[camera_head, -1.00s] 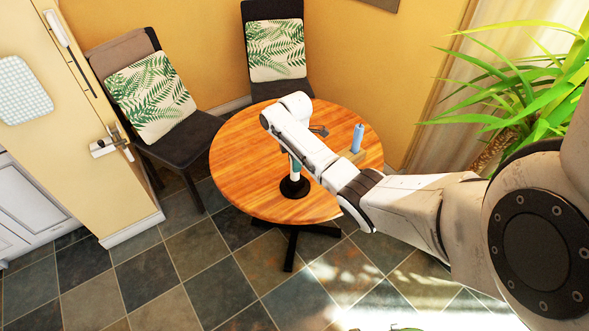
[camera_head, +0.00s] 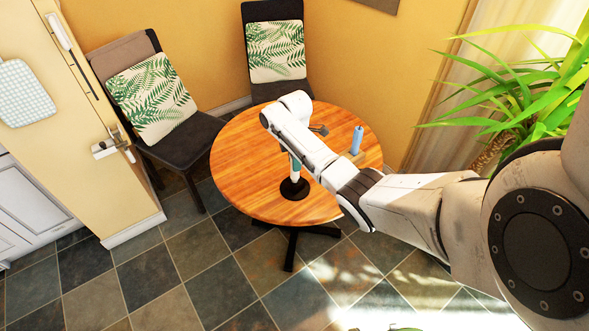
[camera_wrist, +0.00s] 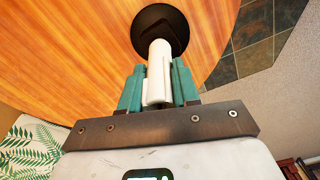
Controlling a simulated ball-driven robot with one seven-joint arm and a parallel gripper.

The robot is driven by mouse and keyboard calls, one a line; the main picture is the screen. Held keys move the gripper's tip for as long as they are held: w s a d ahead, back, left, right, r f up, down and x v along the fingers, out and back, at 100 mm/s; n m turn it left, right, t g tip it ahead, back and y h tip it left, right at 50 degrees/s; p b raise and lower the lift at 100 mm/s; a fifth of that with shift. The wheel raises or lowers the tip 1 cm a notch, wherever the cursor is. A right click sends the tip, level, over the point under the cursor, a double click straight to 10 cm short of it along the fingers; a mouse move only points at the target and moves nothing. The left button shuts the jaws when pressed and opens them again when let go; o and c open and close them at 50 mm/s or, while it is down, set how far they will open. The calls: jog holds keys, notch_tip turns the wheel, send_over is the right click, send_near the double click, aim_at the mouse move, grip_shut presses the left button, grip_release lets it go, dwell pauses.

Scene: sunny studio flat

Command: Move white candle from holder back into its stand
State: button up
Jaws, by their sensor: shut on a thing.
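The white candle (camera_wrist: 158,72) is between the two teal fingers of my gripper (camera_wrist: 158,66) in the wrist view, and the gripper is shut on it. The candle's far end overlaps the round black stand (camera_wrist: 178,20). In the head view my gripper (camera_head: 294,163) points down over the table, with the black stand (camera_head: 300,191) right below. I cannot tell whether the candle's lower end is seated in the stand or just above it.
The round wooden table (camera_head: 238,165) is bare on its left side. A small dark grey item (camera_head: 319,130) lies behind my arm. Two dark chairs with leaf-print cushions (camera_head: 150,97) (camera_head: 276,49) stand behind the table. A leafy plant (camera_head: 520,85) is at the right.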

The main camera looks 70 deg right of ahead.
jog(key=shift+r+p, duration=2.1)
jog(key=shift+r, duration=0.2)
